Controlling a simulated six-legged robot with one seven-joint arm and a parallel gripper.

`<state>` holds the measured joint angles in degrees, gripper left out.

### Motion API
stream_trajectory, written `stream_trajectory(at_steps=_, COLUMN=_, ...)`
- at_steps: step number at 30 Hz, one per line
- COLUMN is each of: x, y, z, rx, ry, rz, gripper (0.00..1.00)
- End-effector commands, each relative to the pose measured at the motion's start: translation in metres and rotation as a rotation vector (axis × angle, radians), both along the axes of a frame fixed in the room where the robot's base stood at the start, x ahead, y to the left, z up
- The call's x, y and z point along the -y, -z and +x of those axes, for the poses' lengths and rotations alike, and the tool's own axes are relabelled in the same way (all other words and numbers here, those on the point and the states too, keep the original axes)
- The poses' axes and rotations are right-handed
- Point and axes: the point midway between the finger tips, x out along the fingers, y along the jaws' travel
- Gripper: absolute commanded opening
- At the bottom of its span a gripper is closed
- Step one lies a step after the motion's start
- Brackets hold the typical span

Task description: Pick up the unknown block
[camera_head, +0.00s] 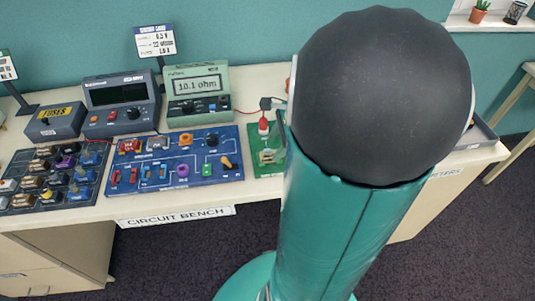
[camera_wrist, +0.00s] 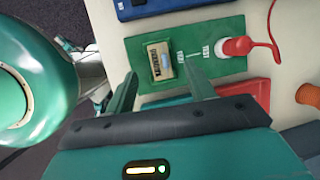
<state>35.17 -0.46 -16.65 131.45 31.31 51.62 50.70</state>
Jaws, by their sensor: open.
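The unknown block (camera_wrist: 159,62) is a small tan block with dark lettering in the wrist view. It lies on a green board (camera_wrist: 192,76) at the bench's edge. In the head view the block (camera_head: 268,156) shows small, just left of my arm. My gripper (camera_wrist: 160,75) is open in the wrist view. Its two fingers point at the block, one toward each side, with nothing held. The gap in height between fingertips and block is hard to judge. My arm hides the gripper in the head view.
A red probe (camera_wrist: 236,46) with a red cable stands on the green board beside the block. A blue circuit board (camera_head: 175,165), a component tray (camera_head: 55,175) and a green meter (camera_head: 197,95) stand to the left. A grey tray (camera_head: 483,133) shows behind my arm.

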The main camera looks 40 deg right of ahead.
Motion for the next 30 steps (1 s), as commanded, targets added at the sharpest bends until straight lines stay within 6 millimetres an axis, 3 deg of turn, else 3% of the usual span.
stream_trajectory(at_steps=6, x=-0.012, y=0.030, z=0.012, rx=-0.004, ry=-0.004, rz=0.003, gripper=0.54)
stream_trajectory(at_steps=15, x=-0.013, y=0.036, z=0.015, rx=-0.001, ry=-0.004, rz=0.000, gripper=0.54)
stream_trajectory(at_steps=23, x=-0.013, y=0.036, z=0.015, rx=0.000, ry=-0.005, rz=0.000, gripper=0.05)
stream_trajectory(at_steps=30, x=-0.013, y=0.035, z=0.015, rx=0.000, ry=-0.005, rz=0.000, gripper=0.01)
